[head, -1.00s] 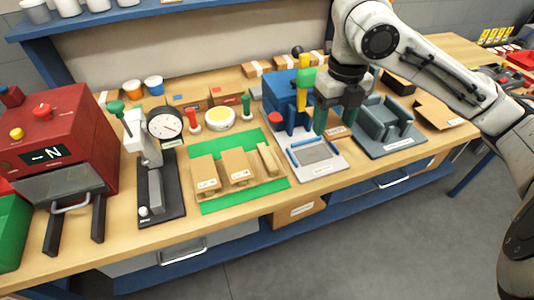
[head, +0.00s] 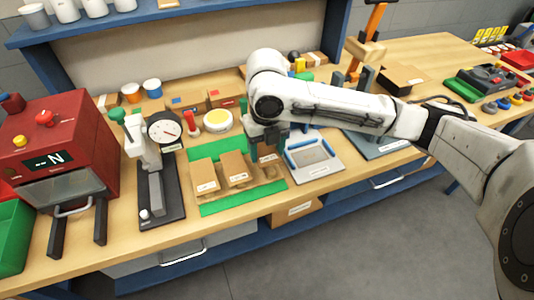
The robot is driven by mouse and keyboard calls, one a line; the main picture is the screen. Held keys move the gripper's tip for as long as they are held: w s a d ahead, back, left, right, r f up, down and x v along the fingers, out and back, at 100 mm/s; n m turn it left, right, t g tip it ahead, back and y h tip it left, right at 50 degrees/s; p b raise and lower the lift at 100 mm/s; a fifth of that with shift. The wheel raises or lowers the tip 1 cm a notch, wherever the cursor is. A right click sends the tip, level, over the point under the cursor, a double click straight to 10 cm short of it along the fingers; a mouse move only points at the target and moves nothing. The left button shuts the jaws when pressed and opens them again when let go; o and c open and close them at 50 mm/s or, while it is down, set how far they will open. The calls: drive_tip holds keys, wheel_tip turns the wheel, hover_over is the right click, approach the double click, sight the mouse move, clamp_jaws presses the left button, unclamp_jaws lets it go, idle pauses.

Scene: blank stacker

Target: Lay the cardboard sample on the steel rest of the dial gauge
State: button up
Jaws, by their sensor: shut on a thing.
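Three cardboard pieces are on the green mat (head: 214,208) in the head view. Two labelled ones, the left (head: 205,175) and the middle (head: 234,167), stand clear of my gripper. My gripper (head: 268,157) points down at the mat's right end and is shut on the slim right-hand piece, the cardboard sample (head: 268,172). The fingers and arm partly hide it, and I cannot tell whether it still touches the mat. The dial gauge (head: 164,128) stands left of the mat on a dark base. Its long grey steel rest (head: 156,192) looks empty.
A red machine (head: 62,150) with an N display stands at the left. A grey-blue tray (head: 314,158) lies right of my gripper. My arm crosses the right side.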

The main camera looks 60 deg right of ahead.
sight(267, 154)
wheel_tip(267, 154, down, 2)
drive_tip(key=shift+s+f, duration=0.1)
drive_tip(key=shift+f, duration=0.1)
drive_tip(key=shift+f, duration=0.35)
drive_tip(key=shift+f+b, duration=0.15)
drive_tip(key=shift+b, duration=0.2)
drive_tip(key=o, duration=1)
